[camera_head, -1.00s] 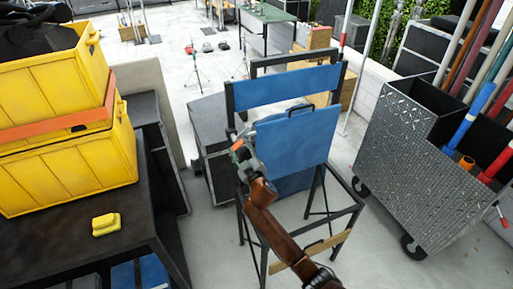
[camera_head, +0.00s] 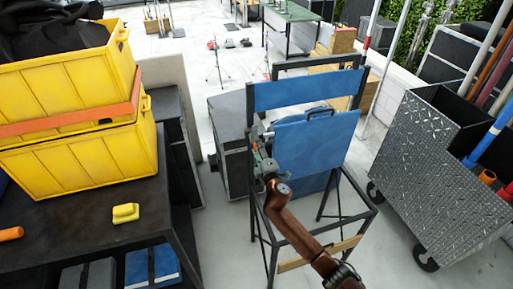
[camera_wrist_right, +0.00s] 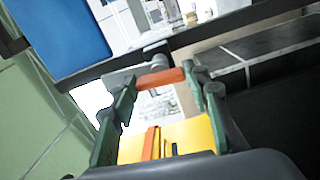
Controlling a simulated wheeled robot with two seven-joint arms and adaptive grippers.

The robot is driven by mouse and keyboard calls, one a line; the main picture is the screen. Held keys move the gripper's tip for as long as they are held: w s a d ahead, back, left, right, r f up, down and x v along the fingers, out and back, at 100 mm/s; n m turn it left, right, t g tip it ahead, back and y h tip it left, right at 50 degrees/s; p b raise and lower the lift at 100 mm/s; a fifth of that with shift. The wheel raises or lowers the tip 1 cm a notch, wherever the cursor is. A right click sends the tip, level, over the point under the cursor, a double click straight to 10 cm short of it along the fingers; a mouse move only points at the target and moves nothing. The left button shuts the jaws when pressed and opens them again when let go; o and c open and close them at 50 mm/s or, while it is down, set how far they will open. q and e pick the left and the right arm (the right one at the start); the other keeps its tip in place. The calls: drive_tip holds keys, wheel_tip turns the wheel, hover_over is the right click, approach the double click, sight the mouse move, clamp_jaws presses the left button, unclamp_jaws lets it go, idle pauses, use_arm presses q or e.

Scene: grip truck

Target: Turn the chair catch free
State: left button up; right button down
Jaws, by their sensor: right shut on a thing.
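The tall black-framed chair (camera_head: 357,90) stands in the middle of the head view, with a blue back strip and a blue panel (camera_head: 315,145) below it. The catch is on the chair's left side; in the wrist view it shows as an orange-red bar (camera_wrist_right: 160,77) with a grey metal part beside the dark frame rail. My right gripper (camera_head: 262,150) is at that side of the chair. In the wrist view its green fingers (camera_wrist_right: 161,97) stand on either side of the orange-red bar, shut on it. The arm hides part of the chair frame. My left gripper is not in view.
A dark table (camera_head: 75,215) with yellow crates (camera_head: 85,165) and a small yellow block (camera_head: 125,213) stands at left. A dark case (camera_head: 232,110) stands behind the chair. A metal wheeled cart (camera_head: 430,165) stands close at right. Bare floor lies between table and chair.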

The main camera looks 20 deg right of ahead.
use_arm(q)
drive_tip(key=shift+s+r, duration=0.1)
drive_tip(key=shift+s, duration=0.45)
use_arm(e)
drive_tip(key=shift+n, duration=0.6)
drive_tip(key=c, duration=1.1)
unclamp_jaws()
drive_tip(key=s, duration=1.2)
